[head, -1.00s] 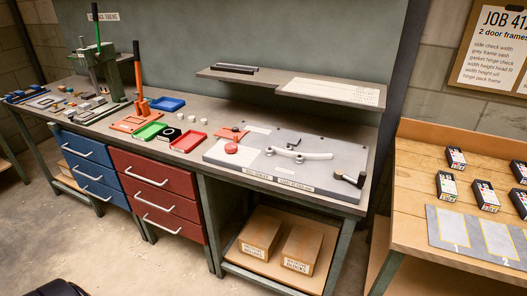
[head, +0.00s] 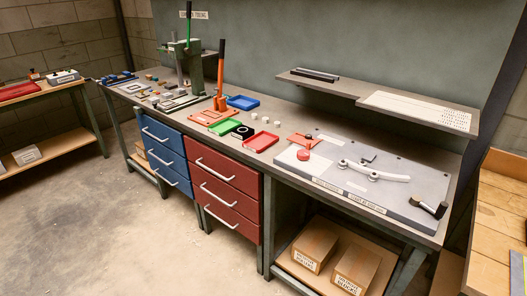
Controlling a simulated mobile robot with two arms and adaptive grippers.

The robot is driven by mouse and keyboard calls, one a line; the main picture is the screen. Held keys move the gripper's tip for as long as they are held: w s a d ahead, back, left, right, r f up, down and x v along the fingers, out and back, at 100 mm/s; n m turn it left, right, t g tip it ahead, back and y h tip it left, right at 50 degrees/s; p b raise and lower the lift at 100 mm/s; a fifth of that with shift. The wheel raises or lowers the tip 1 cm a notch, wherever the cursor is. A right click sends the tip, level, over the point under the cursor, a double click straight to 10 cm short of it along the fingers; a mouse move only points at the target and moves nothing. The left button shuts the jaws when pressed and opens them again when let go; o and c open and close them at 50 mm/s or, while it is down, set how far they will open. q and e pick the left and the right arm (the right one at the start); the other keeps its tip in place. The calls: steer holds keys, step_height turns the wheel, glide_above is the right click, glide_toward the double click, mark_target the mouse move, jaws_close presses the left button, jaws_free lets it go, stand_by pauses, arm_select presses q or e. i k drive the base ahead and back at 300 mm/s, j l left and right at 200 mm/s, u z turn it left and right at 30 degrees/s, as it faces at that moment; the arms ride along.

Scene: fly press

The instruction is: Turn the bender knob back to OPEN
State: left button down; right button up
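The bender is a grey plate (head: 386,181) on the right end of the workbench. A red round knob (head: 303,154) stands on a pale patch at its left side; its setting is too small to read. A white curved bar (head: 374,171) lies across the plate's middle. A black-handled lever (head: 430,207) is at the plate's right front corner. Labels run along the plate's front edge but cannot be read clearly. Neither of my grippers is in view.
The workbench has blue drawers (head: 166,157) and red drawers (head: 226,189) below. A green press (head: 188,62), an orange-handled lever (head: 220,75) and small trays stand left of the bender. A shelf (head: 372,98) overhangs behind it. Floor (head: 130,235) in front is clear.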

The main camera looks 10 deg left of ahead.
mark_target(302, 154)
steer(key=i+j+u, duration=0.1)
steer(key=i+j, duration=0.4)
steer(key=i, duration=0.3)
steer(key=j+u, duration=0.05)
